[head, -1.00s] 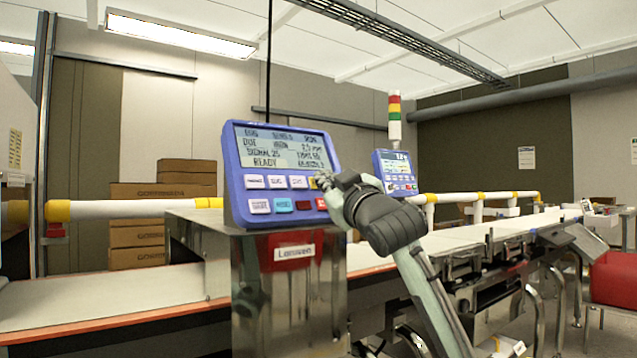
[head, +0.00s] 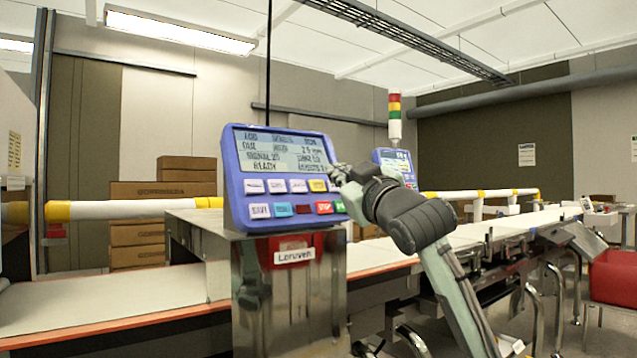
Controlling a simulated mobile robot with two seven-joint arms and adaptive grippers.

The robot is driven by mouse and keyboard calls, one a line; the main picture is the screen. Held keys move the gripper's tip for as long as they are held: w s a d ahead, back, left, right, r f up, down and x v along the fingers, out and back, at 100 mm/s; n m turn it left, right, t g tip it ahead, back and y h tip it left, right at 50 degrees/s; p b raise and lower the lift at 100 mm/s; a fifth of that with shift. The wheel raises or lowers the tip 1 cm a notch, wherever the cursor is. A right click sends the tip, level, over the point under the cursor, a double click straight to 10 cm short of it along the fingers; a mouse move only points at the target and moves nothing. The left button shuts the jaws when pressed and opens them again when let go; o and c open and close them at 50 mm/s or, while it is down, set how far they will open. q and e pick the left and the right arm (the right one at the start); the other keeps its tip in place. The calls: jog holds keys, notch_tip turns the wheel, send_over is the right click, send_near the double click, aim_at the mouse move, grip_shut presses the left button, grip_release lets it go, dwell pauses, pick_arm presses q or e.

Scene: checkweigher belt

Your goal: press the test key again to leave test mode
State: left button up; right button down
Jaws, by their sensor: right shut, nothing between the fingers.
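A blue control panel (head: 232,180) stands on a steel cabinet in the middle of the head view. Its grey screen (head: 280,152) carries several lines of text, with READY at the bottom left. Below it are two rows of keys: pale ones, a yellow key (head: 317,185) at the upper right, and blue, dark red, red and green ones below. Which one is the test key is too blurred to read. My right gripper (head: 338,174) is shut and empty at the panel's right edge, beside the yellow key and seemingly apart from it. My left gripper is out of view.
A conveyor belt (head: 100,295) runs past the cabinet (head: 285,325). A second blue panel (head: 393,157) and a signal tower (head: 394,115) stand behind my right arm. Cardboard boxes (head: 160,190) are stacked behind, and a red bin (head: 613,277) is at the right.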

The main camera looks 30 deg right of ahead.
jog(key=shift+s+d+r, duration=0.1)
jog(key=shift+s+r, duration=0.2)
jog(key=shift+s, duration=0.25)
jog(key=shift+s+r, duration=0.25)
jog(key=shift+s, duration=0.25)
jog(key=s+r+p, duration=0.2)
jog(key=s, duration=0.3)
jog(key=shift+s+d+r, duration=0.2)
jog(key=shift+r, duration=0.15)
